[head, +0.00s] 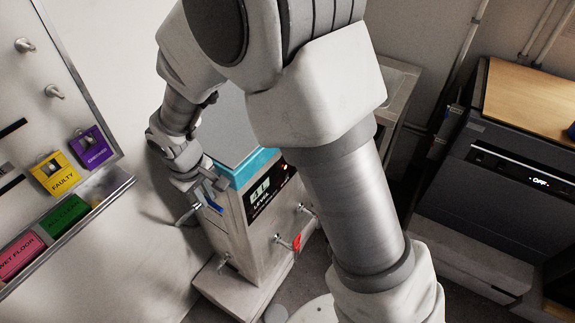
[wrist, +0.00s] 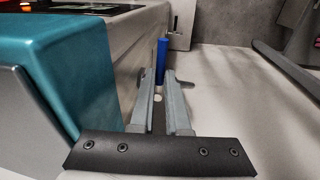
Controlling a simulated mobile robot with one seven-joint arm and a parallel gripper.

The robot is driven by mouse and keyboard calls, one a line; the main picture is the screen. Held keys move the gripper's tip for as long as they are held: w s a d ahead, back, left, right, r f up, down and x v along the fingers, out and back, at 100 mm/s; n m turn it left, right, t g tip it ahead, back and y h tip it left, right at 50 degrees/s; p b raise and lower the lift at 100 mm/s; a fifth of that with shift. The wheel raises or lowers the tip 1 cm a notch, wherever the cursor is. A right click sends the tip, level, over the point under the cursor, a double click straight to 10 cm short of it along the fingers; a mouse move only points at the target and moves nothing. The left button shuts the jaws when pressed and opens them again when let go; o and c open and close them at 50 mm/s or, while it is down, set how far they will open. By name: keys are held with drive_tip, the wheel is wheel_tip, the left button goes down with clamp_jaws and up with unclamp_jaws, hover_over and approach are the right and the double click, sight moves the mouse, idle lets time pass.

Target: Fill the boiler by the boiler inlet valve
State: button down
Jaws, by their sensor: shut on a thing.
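The boiler (head: 240,228) is a pale metal cabinet with a teal top edge (head: 249,166). Its black front panel (head: 262,195) carries a level display and a lit red light; I cannot read the display surely. A blue valve handle (head: 212,207) is on the boiler's left side, beside a small metal pipe end. My gripper (head: 207,190) reaches down along that side. In the wrist view, my gripper (wrist: 166,76) has its fingers close together at the blue handle (wrist: 162,60), shut on it. The grip itself is partly hidden.
A red-handled valve (head: 296,243) and small taps stick out from the boiler's lower front. A wall board (head: 60,110) with coloured signs is at left. A dark machine (head: 520,170) showing "OFF" stands at right. My arm hides much of the middle.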

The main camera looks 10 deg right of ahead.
drive_tip(key=c, duration=0.8)
unclamp_jaws()
drive_tip(key=shift+r, duration=0.15)
wheel_tip(320, 180, up, 17)
drive_tip(key=s+p, duration=0.3)
drive_tip(key=s+d+r+m+t+p, duration=0.1)
drive_tip(key=d+r+m, duration=0.1)
drive_tip(key=d+r, duration=0.35)
drive_tip(key=s+d+r+m, duration=0.1)
drive_tip(key=d+r+m, duration=0.15)
drive_tip(key=d, duration=0.55)
drive_tip(key=s+d+r+m+t, duration=0.1)
drive_tip(key=s+d, duration=0.2)
drive_tip(key=d, duration=0.1)
drive_tip(key=s+d+r+m+p, duration=0.1)
drive_tip(key=s+d+m, duration=0.1)
drive_tip(key=s+d, duration=0.1)
drive_tip(key=s+d+m+t, duration=0.1)
drive_tip(key=s+d, duration=0.3)
drive_tip(key=shift+d+r+m+t+p, duration=0.25)
drive_tip(key=shift+d+r+t+p, duration=0.05)
drive_tip(key=shift+d+r+p, duration=0.1)
